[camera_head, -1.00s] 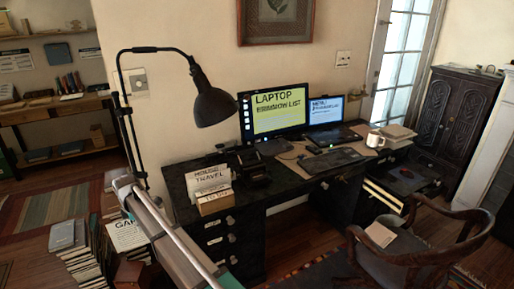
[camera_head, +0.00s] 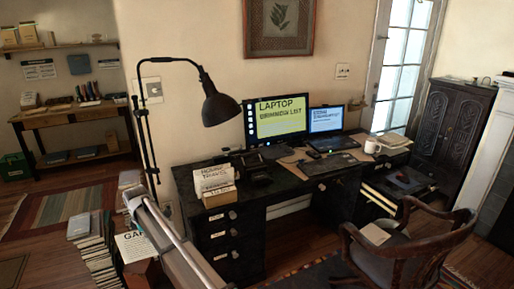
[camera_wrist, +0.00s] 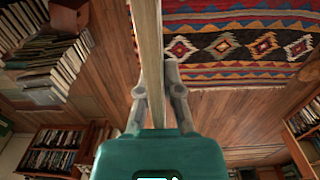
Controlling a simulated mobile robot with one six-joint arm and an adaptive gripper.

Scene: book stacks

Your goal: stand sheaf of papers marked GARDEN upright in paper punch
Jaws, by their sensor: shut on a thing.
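The sheaf of papers marked GARDEN (camera_head: 130,248) is white with dark letters in the head view; only "GA" shows clear of my arm. In the wrist view my gripper (camera_wrist: 158,98) has its two fingers closed on the sheaf (camera_wrist: 148,45), seen edge-on as a pale strip rising between them. The label does not show there. The sheaf is above the floor, left of the desk. My gripper is hidden in the head view. A dark device, possibly the paper punch (camera_head: 260,179), sits on the desk; its slot is too small to make out.
The black desk (camera_head: 222,240) carries a card holder (camera_head: 219,197), a lit monitor (camera_head: 278,118), a laptop (camera_head: 326,119) and a mug (camera_head: 372,147). A black lamp (camera_head: 222,108) overhangs the desk's left end. Book stacks (camera_head: 92,245) stand on the floor at left. A chair (camera_head: 395,250) blocks the right front.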

